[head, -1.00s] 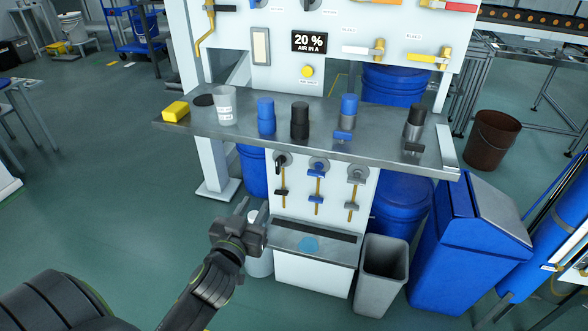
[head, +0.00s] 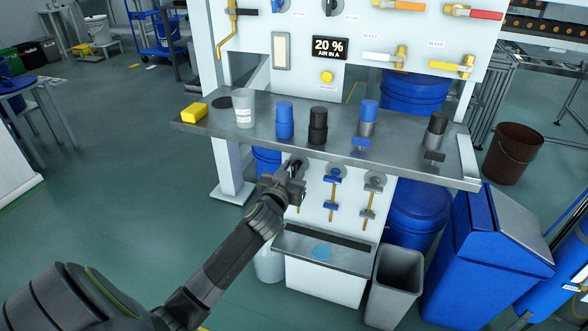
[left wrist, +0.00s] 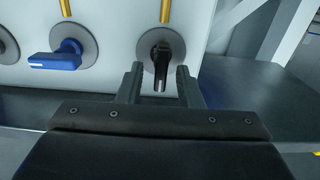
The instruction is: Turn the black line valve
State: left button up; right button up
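The black valve handle (left wrist: 161,67) sits on a grey round plate on the white panel, in line with a brass pipe. In the left wrist view it stands between the fingertips of my left gripper (left wrist: 159,82). The fingers are open, with a visible gap on each side of the handle. In the head view my left gripper (head: 291,176) is at the left of the lower panel, just below the shelf, and largely hides this valve. My right gripper is not in view.
A blue valve handle (left wrist: 60,55) is beside the black one; a grey-handled valve (head: 373,183) is farther right. The steel shelf (head: 270,149) overhangs, with several cups and capped containers. A tray (head: 322,253) juts out below. A grey bin (head: 394,285) stands at right.

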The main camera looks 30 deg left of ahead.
pick_arm(q)
jog(key=shift+w+a, duration=0.1)
jog(key=shift+w, duration=0.4)
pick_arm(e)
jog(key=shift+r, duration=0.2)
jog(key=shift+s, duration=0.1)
pick_arm(q)
grip_shut()
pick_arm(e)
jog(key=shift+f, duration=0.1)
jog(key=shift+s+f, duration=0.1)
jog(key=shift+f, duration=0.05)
